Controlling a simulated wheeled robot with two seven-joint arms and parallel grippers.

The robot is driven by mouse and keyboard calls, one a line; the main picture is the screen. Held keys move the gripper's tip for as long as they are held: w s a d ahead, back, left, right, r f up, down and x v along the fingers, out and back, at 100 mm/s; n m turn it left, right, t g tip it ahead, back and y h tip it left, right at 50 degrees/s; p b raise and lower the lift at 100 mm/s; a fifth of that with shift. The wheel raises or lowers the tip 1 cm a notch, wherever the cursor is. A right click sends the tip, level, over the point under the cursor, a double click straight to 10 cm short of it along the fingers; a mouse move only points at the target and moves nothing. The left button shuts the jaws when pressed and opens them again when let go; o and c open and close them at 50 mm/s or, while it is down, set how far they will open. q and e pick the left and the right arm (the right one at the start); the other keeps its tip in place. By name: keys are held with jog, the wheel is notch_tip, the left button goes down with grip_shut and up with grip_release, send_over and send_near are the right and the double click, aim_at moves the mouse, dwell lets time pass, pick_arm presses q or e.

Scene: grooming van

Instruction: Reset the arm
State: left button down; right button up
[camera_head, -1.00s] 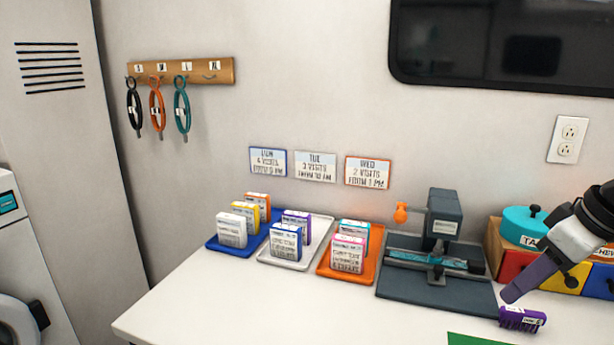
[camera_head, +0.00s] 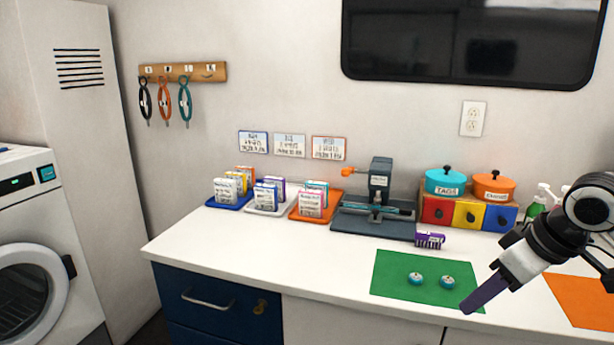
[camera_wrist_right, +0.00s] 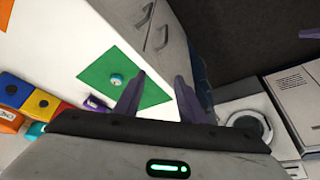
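My right gripper (camera_head: 474,302) comes in from the right in the head view, over the front edge of the counter by the green mat. In the right wrist view its two purple fingers (camera_wrist_right: 160,98) stand apart with nothing between them. A purple box (camera_head: 430,240) lies on the counter behind the mat, apart from the gripper. My left gripper is in neither view.
Blue (camera_head: 214,204), white (camera_head: 256,212) and orange (camera_head: 300,216) trays hold small boxes. A dark press (camera_head: 372,230) stands right of them, beside a drawer unit (camera_head: 470,213) with two pots. A washer (camera_head: 30,285) stands at left. The counter's front left is clear.

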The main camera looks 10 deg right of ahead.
jog(key=a+f+t+y, duration=0.1)
jog(key=a+f, duration=0.6)
jog(key=f, duration=0.6)
jog(key=a+f+t+y, duration=0.1)
jog(key=a+f, duration=0.6)
jog(key=f, duration=0.5)
jog(key=s+a+f, duration=0.2)
jog(key=s+f, duration=0.2)
jog(key=s, duration=0.2)
jog(key=s+a+f+m+t, duration=0.1)
jog(key=s+a+f, duration=0.2)
jog(key=s, duration=0.3)
jog(key=s+a+f+h, duration=0.1)
jog(key=s+a+f, duration=0.2)
jog(key=s+f, duration=0.2)
jog(key=shift+s+m+t, duration=0.3)
jog(key=shift+s+t, duration=0.1)
jog(key=shift+s, duration=0.1)
